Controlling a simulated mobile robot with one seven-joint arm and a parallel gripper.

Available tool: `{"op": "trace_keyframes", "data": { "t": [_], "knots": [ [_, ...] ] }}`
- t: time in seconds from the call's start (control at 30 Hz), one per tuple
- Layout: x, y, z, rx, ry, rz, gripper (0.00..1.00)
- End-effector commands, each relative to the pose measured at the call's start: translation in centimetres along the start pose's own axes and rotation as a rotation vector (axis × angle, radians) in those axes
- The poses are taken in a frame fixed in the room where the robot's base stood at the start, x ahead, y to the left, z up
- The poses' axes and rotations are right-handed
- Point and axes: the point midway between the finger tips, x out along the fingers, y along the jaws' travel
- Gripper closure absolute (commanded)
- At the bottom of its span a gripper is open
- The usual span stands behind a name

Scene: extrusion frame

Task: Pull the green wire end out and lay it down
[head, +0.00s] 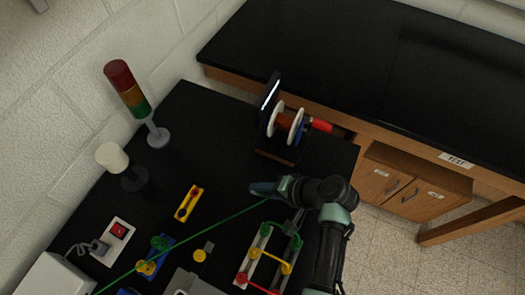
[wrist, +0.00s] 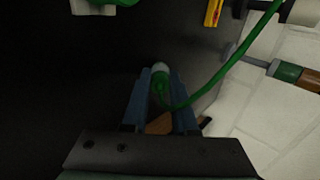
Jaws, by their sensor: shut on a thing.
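The green wire (head: 190,235) runs in the head view from my gripper down-left across the black table to the bottom edge. In the wrist view its green plug end (wrist: 160,83), with a pale tip, sits between my two fingers. The wire (wrist: 215,82) curves away from it to the upper right. My gripper (head: 262,189) is shut on this end, over bare black tabletop right of the yellow connector block. In the head view the fingers hide the plug. I cannot tell how high it is above the table.
A spool stand (head: 278,151) is behind my gripper. A signal tower (head: 124,88), a white-topped knob (head: 112,157) and a yellow block (head: 188,203) are to the left. A blue block (head: 165,250) and a terminal board (head: 250,262) are in front. Bare tabletop (head: 215,140) lies between.

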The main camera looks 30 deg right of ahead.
Motion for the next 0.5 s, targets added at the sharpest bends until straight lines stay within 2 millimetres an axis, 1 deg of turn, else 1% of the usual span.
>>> {"op": "trace_keyframes", "data": {
  "t": [0.17, 0.2, 0.37, 0.5],
  "knots": [
    [-0.05, -0.04, -0.01, 0.000, 0.000, 0.000, 1.00],
    [-0.05, -0.04, -0.01, 0.000, 0.000, 0.000, 0.68],
    [-0.05, -0.02, -0.01, 0.000, 0.000, 0.001, 0.39],
    [-0.04, 0.09, 0.00, 0.001, 0.001, 0.003, 0.39]
  ]
}}
